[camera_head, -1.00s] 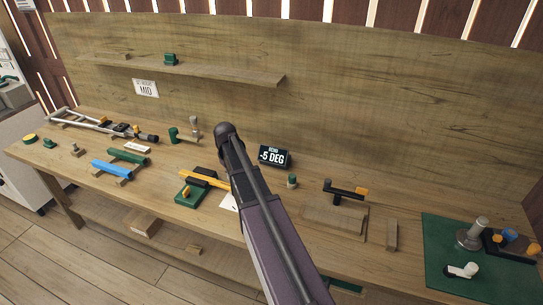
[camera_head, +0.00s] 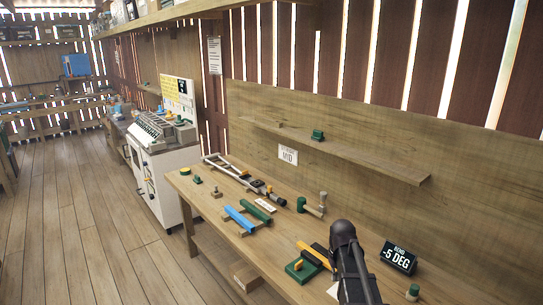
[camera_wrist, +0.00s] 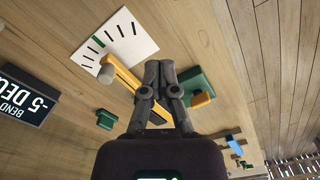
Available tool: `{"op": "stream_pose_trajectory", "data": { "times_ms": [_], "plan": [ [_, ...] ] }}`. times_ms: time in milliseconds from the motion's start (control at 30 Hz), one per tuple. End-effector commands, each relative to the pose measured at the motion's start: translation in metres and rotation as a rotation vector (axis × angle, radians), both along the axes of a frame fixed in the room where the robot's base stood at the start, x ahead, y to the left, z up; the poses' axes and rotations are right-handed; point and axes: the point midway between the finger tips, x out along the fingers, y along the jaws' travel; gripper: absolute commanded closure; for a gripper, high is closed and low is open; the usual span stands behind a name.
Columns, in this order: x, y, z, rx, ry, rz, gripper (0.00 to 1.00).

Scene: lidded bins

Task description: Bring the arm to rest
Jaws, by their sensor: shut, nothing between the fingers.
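My arm (camera_head: 352,262) rises from the bottom edge of the head view, right of centre, in front of the wooden workbench (camera_head: 228,252). My gripper (camera_wrist: 160,68) shows in the wrist view with its two dark fingers together and nothing between them. It is over the bench, in front of a yellow bar (camera_wrist: 122,73) and a green block (camera_wrist: 194,82). I cannot tell the exact gap between them. In the head view I cannot make out the fingers.
A dark sign reading BEND -5 DEG (camera_head: 398,256) stands right of my arm. A white card with tick marks (camera_wrist: 115,40) lies near the yellow bar. A white cabinet (camera_head: 164,175) stands beyond; the floor at left is clear.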

Motion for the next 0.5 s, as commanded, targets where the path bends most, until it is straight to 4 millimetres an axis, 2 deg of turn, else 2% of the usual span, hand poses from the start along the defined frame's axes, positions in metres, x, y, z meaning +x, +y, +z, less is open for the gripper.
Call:
{"op": "stream_pose_trajectory", "data": {
  "times_ms": [33,200,333,500],
  "plan": [
    [-0.027,0.018,0.0,0.0,0.0,-0.003,1.0],
    [-0.082,0.059,0.0,-0.001,0.0,-0.034,1.0],
    [-0.113,0.08,0.0,-0.001,0.0,-0.054,1.0],
    [-0.131,0.093,0.0,-0.001,0.0,-0.067,1.0]
  ]
}}
